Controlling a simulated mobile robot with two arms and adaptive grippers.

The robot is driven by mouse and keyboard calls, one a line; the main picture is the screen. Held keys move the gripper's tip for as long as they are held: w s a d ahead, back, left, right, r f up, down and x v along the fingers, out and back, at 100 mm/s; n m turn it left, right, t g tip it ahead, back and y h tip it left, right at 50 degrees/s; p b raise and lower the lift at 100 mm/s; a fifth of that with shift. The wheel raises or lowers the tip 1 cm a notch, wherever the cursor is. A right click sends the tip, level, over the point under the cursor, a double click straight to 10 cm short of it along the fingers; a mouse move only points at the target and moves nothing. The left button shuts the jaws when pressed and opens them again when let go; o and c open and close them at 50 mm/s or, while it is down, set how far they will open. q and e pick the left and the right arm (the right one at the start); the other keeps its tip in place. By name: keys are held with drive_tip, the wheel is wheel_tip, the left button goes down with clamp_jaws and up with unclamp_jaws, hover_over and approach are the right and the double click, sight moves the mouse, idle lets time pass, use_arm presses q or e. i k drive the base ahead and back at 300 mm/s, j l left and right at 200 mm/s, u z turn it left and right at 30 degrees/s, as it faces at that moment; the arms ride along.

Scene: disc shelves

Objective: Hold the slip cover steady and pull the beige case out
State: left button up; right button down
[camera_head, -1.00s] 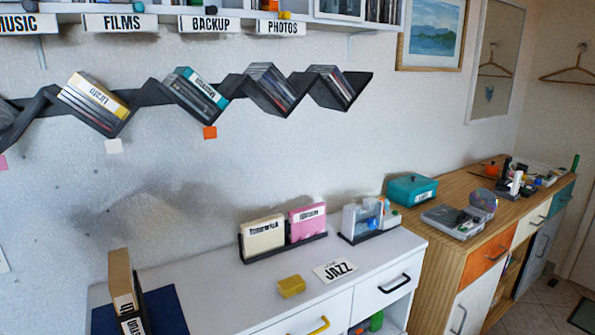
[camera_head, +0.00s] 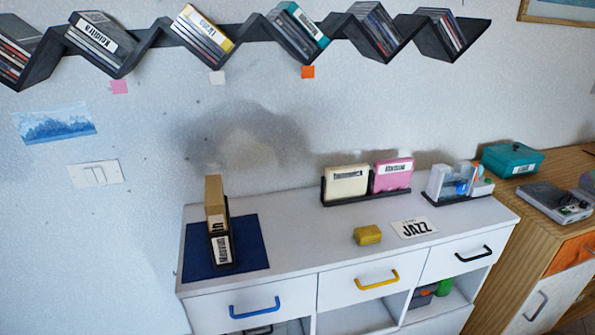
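A tan beige case (camera_head: 214,196) stands upright on the white cabinet at the left. Its lower part is in a dark slip cover (camera_head: 222,262) with a white label on its narrow front side. The beige case sticks out well above the cover. Both stand on a dark blue mat (camera_head: 252,246). The lower part of the case is hidden by the cover. Neither of my grippers shows in the head view.
A black rack (camera_head: 364,198) holds a cream case (camera_head: 346,180) and a pink case (camera_head: 392,175). A yellow block (camera_head: 367,235) and a JAZZ card (camera_head: 414,228) lie in front. Zigzag shelves (camera_head: 140,55) with cases hang above. The white cabinet top (camera_head: 308,242) is clear right of the mat.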

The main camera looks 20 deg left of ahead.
sight(214, 200)
drive_tip(key=i+j+u, duration=0.15)
drive_tip(key=u, duration=0.2)
drive_tip(key=i+j+u, duration=0.1)
drive_tip(key=u, duration=0.25)
drive_tip(key=i+u, duration=0.35)
drive_tip(key=k, duration=0.05)
